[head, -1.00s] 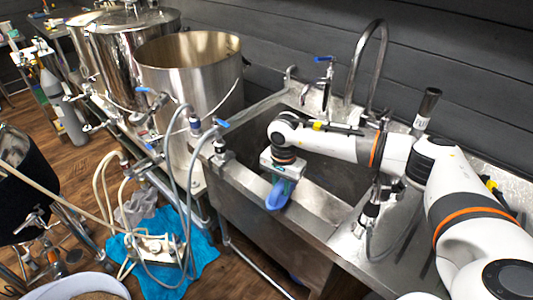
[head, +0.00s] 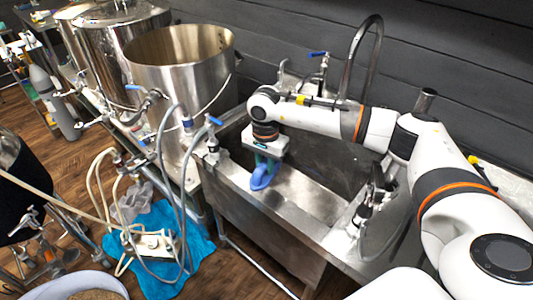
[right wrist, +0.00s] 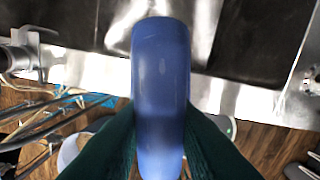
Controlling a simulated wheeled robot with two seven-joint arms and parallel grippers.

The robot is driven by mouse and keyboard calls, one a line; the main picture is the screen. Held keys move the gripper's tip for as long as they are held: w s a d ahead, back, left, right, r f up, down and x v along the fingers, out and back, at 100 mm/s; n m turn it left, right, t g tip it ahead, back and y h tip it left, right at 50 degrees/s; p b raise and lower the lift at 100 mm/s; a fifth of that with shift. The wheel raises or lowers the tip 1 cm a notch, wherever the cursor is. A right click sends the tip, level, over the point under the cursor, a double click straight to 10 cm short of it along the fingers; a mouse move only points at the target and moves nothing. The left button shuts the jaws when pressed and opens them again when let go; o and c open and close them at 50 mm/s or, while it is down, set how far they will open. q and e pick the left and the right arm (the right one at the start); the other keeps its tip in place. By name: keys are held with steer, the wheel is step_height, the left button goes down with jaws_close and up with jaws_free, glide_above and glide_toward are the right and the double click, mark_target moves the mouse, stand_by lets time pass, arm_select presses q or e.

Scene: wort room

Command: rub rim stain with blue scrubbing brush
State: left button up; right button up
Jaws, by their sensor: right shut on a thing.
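My right gripper (head: 265,158) is shut on the blue scrubbing brush (head: 262,175), which hangs below it over the front rim of the steel sink (head: 285,200). In the right wrist view the brush (right wrist: 160,85) stands between the two dark green fingers of the right gripper (right wrist: 160,135). The sink rim (right wrist: 90,70) passes behind the brush there. I cannot tell whether the brush touches the rim. I can make out no stain on the rim; the brush and gripper cover part of it. My left gripper is not in view.
A tall open steel pot (head: 180,75) stands left of the sink, with hoses and blue-handled valves beside it. A curved faucet (head: 375,60) rises behind the sink. A blue cloth (head: 165,245) and a pump with tubing lie on the wooden floor.

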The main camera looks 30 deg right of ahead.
steer(key=shift+r+p, duration=0.4)
steer(key=shift+r, duration=0.75)
